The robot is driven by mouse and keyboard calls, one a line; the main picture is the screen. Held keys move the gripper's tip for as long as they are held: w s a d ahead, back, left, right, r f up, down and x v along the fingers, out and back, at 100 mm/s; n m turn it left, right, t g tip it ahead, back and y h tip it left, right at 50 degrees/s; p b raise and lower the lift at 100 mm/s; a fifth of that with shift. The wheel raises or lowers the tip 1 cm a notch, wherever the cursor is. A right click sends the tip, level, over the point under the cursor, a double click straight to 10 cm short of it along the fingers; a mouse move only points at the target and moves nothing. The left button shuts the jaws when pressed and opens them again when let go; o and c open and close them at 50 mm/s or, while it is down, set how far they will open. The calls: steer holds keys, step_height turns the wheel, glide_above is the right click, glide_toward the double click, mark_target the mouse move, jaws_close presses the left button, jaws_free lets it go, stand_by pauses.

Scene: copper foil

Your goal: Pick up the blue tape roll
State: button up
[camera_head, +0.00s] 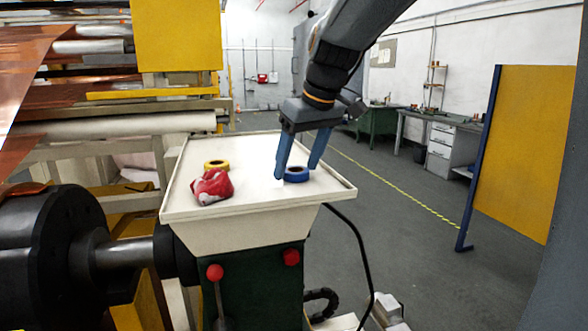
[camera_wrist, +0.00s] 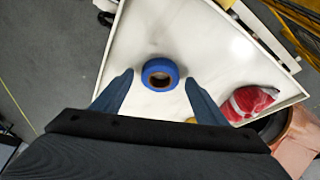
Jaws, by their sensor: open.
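The blue tape roll (camera_head: 297,175) lies flat on the white tray-like tabletop (camera_head: 262,200), near its right side. In the wrist view the blue tape roll (camera_wrist: 160,66) shows its ring from above, with a brown core and a dark hole. My gripper (camera_head: 298,174) is open and points down at the roll, its blue fingers around the roll's place in the head view. In the wrist view my gripper (camera_wrist: 160,80) has its fingers apart on either side, slightly below the roll in the picture. Whether the fingers touch the roll or tabletop I cannot tell.
A crumpled red and white cloth-like item (camera_head: 212,186) and a yellow tape roll (camera_head: 216,164) lie to the left on the tabletop. The tabletop has a raised rim. Copper foil rollers (camera_head: 75,130) stand left. Tabletop space around the blue roll is clear.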

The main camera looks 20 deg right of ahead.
steer(key=shift+f, duration=0.15)
steer(key=c, duration=1.2)
